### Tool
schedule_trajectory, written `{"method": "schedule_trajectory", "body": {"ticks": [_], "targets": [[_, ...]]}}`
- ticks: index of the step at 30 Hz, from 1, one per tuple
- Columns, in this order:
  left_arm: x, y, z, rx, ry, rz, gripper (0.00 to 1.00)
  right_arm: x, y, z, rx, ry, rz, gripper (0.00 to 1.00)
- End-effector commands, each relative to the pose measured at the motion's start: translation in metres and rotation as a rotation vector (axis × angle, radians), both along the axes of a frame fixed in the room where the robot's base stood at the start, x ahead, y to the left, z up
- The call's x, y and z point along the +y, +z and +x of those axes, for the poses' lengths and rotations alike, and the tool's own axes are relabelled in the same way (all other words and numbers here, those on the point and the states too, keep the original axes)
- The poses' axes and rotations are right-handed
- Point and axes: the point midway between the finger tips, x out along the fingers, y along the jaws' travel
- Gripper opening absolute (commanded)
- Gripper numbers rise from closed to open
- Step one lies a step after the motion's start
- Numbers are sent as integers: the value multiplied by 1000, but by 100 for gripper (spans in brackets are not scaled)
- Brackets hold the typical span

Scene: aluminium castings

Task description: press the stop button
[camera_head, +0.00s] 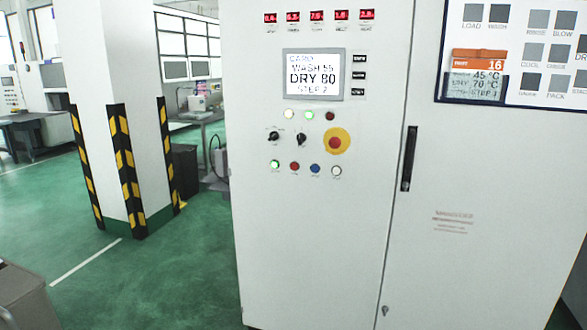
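A white control cabinet (310,240) stands in front of me. On it, a large red mushroom button (335,142) sits on a round yellow plate. Below and left of it is a row of small push buttons: a lit green one (275,164), a red one (294,166), a blue one (315,169) and a white one (336,171). Their labels are too small to read, so I cannot tell which is marked stop. Neither of my grippers is in view.
Two black rotary switches (287,137) sit left of the mushroom button. A display (314,74) reads DRY 80. A door handle (408,158) and a board (515,55) are to the right. A striped pillar (120,110) stands left. Green floor (170,270) is open between.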

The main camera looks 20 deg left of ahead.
Motion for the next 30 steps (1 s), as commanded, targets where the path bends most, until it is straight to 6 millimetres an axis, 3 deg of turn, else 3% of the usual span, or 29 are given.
{"method": "schedule_trajectory", "body": {"ticks": [11, 30], "targets": [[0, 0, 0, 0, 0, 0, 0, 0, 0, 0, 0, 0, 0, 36], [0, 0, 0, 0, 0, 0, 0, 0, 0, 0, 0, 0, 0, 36]]}}
